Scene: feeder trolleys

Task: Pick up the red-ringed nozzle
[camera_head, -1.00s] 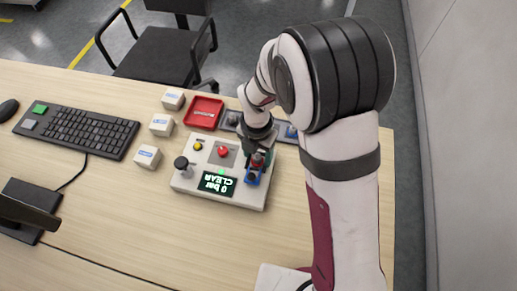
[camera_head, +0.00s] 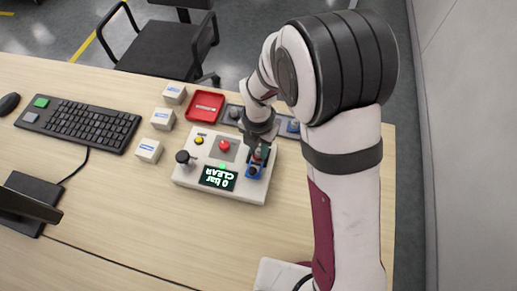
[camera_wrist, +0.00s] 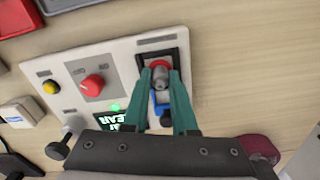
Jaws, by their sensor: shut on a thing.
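The red-ringed nozzle (camera_wrist: 160,82) is grey with a red ring at its far end. It stands at the black-framed slot with a blue part (camera_wrist: 160,108) on the right of the white control box (camera_head: 228,191). My gripper (camera_wrist: 161,75) has its two teal fingers on either side of the nozzle and is shut on it. In the head view my gripper (camera_head: 261,150) comes down over the right side of the box, and the fingers hide most of the nozzle. I cannot tell whether the nozzle is clear of its seat.
The box has a red knob (camera_head: 224,146), a yellow button (camera_head: 199,140), a black knob (camera_head: 183,157) and a display (camera_head: 218,178) reading "0 bar CLEAR". A red tray (camera_head: 205,105) and small white boxes (camera_head: 149,150) stand nearby. The front table (camera_head: 150,225) is clear.

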